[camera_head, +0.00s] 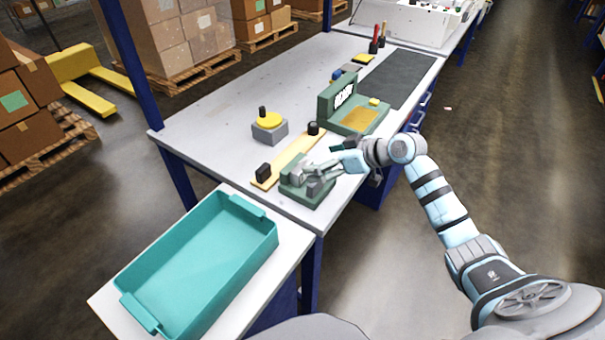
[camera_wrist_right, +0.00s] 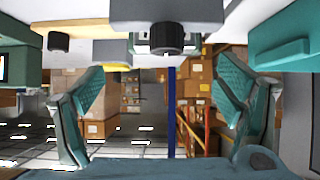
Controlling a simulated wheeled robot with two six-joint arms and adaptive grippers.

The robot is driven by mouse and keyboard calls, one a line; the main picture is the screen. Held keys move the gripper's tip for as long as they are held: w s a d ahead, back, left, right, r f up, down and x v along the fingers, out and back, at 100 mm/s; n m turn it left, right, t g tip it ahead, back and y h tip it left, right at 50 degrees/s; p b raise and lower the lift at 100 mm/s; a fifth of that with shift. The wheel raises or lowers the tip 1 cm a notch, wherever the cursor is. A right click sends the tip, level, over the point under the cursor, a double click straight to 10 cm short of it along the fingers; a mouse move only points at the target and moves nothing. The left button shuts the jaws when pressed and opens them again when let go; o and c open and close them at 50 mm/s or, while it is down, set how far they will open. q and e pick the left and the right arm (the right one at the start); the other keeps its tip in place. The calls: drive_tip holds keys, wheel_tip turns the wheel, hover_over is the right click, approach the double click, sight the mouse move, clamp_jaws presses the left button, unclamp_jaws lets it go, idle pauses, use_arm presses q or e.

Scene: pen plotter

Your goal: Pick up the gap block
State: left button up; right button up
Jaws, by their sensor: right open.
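No part is labelled as the gap block, and I cannot tell surely which it is. A small green fixture (camera_head: 318,196) with grey parts on top stands at the table's near corner. My right gripper (camera_head: 306,172) is over this fixture, its fingers spread. In the right wrist view, which looks upside down, the open fingers (camera_wrist_right: 163,98) show apart on both sides, with nothing between their tips. A black ridged knob (camera_wrist_right: 167,38) on a grey part shows between and above them there. My left gripper is out of view.
A teal tray (camera_head: 133,309) stands on a lower surface at the front left. A green machine (camera_head: 341,98) stands farther back. The table's left part (camera_head: 200,125) is clear.

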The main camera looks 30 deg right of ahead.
sight(302, 172)
drive_tip(key=b+x, duration=0.1)
drive_tip(key=x, duration=0.5)
drive_tip(key=shift+s+a+f, duration=0.1)
drive_tip(key=shift+a+f, duration=0.15)
drive_tip(key=shift+f, duration=0.05)
drive_tip(key=shift+r, duration=0.1)
drive_tip(key=c, duration=1.4)
